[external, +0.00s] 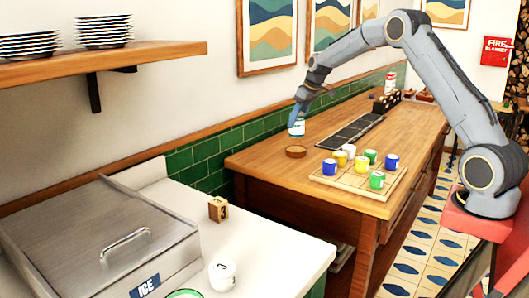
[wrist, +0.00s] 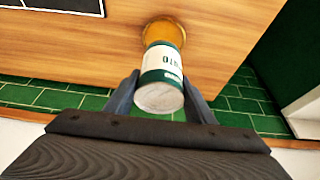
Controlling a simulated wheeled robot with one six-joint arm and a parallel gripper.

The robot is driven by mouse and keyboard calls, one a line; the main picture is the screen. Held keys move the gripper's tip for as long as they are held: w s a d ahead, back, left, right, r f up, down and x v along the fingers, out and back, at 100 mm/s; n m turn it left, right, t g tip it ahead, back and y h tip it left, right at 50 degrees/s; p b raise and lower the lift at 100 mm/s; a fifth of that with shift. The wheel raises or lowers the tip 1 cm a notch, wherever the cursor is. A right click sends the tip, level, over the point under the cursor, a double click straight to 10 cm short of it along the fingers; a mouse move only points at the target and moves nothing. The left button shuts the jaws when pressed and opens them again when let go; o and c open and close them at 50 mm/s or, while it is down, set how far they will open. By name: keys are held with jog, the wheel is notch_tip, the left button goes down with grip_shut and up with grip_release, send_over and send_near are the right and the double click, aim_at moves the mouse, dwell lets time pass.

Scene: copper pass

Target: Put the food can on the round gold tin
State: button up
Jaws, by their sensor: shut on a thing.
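The food can (wrist: 162,75) is green and white with partly readable lettering. My gripper (wrist: 160,95) is shut on it, one finger on each side, in the wrist view. In the external view the can (external: 297,127) hangs below my gripper (external: 300,112), roughly upright, above the wooden counter. The round gold tin (external: 296,152) lies on the counter almost straight below the can, with a gap between them in the external view. In the wrist view the tin (wrist: 165,30) shows just beyond the can, which hides part of it.
A wooden board (external: 345,178) with several coloured cups stands to the right of the tin. A dark panel (external: 350,132) lies behind it on the counter. The counter's left edge and green tiled wall (external: 220,150) are close to the tin. A white counter (external: 262,245) is in front.

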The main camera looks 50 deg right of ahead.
aim_at(297, 132)
jog(key=shift+f+p, duration=0.75)
jog(key=shift+f, duration=2.05)
jog(key=shift+f, duration=0.15)
jog(key=o, duration=1.4)
jog(key=shift+o, duration=0.2)
